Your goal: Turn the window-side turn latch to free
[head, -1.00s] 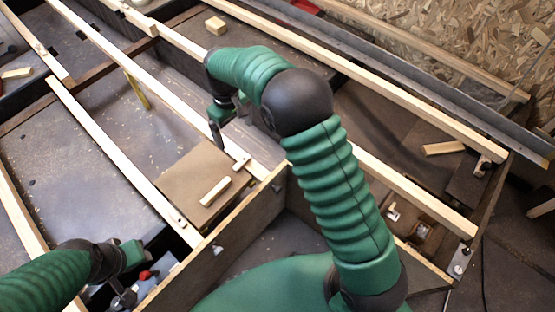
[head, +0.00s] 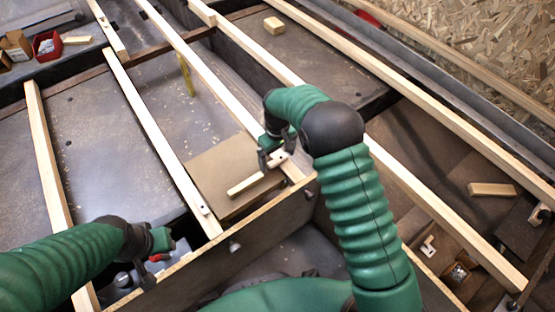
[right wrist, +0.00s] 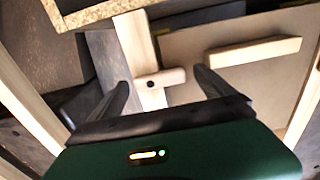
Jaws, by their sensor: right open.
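A small pale wooden turn latch (head: 277,159) with a dark pivot sits on a wooden rail beside the brown panel (head: 212,167). In the right wrist view the latch (right wrist: 172,77) lies crosswise over the rail, between my open fingers and apart from them. My right gripper (head: 276,150) is open and empty above it; the same gripper (right wrist: 167,90) shows in the right wrist view. A wooden handle bar (head: 245,184) is fixed on the panel. Another small latch (head: 202,209) sits on the rail at the panel's left. My left gripper (head: 163,241) is at lower left, its jaws unclear.
A dark board wall (head: 255,232) runs close in front of the panel. Long pale rails (head: 160,130) cross the floor. A wood block (head: 273,25) lies at the back; a red bin (head: 47,46) stands at far left. Open floor lies left of the panel.

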